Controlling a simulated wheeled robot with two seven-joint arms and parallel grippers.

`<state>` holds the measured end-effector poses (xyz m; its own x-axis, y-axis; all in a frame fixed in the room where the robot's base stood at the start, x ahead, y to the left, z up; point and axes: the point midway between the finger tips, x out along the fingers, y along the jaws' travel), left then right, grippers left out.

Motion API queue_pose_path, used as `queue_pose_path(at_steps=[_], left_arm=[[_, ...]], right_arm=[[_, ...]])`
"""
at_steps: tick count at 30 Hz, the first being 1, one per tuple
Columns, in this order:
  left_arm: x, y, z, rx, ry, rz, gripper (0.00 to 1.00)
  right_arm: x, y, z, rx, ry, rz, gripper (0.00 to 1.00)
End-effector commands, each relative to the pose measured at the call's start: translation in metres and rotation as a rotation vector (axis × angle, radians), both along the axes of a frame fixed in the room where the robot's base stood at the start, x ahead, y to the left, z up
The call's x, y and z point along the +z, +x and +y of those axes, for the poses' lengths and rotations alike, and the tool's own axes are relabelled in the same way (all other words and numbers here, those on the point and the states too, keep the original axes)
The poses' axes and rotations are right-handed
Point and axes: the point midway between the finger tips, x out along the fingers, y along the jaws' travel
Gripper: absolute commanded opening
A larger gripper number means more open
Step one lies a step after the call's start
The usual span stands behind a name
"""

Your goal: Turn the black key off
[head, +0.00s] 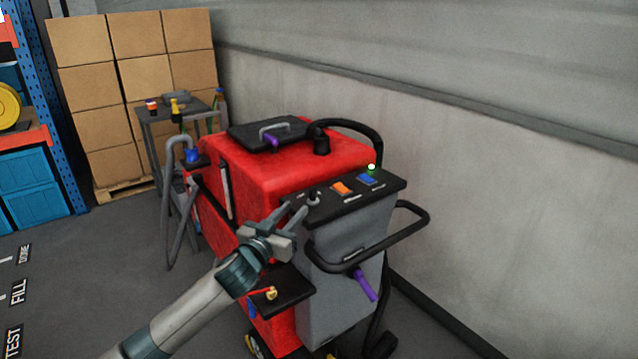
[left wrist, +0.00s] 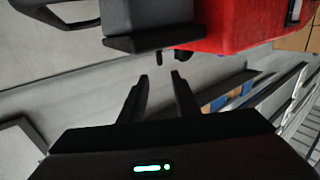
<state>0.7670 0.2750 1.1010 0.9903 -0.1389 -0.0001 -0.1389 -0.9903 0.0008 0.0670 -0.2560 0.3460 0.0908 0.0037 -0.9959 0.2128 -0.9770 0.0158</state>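The red scrubber (head: 275,170) has a dark control panel (head: 385,190) on its grey rear housing. A small dark key-like knob (head: 314,198) stands at the panel's left end; its turned position is too small to tell. My left gripper (head: 293,212) is just left of this knob, apart from it as far as I can see. In the left wrist view the left gripper (left wrist: 161,78) has its two fingers apart with nothing between them. Small dark parts (left wrist: 182,54) stick out beyond the fingertips; I cannot tell which is the key. My right gripper is out of view.
A black handle bar (head: 412,236) curves around the rear. A black side shelf (head: 285,290) sits below my gripper. A pale wall (head: 500,160) stands at right.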

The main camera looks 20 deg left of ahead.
Motion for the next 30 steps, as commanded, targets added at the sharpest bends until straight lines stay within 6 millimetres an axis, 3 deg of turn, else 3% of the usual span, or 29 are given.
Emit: queue_pose_path(at_steps=[30], left_arm=[[0.002,0.131,-0.018,0.002,0.0,0.0,0.29]], right_arm=[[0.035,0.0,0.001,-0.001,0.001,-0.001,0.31]])
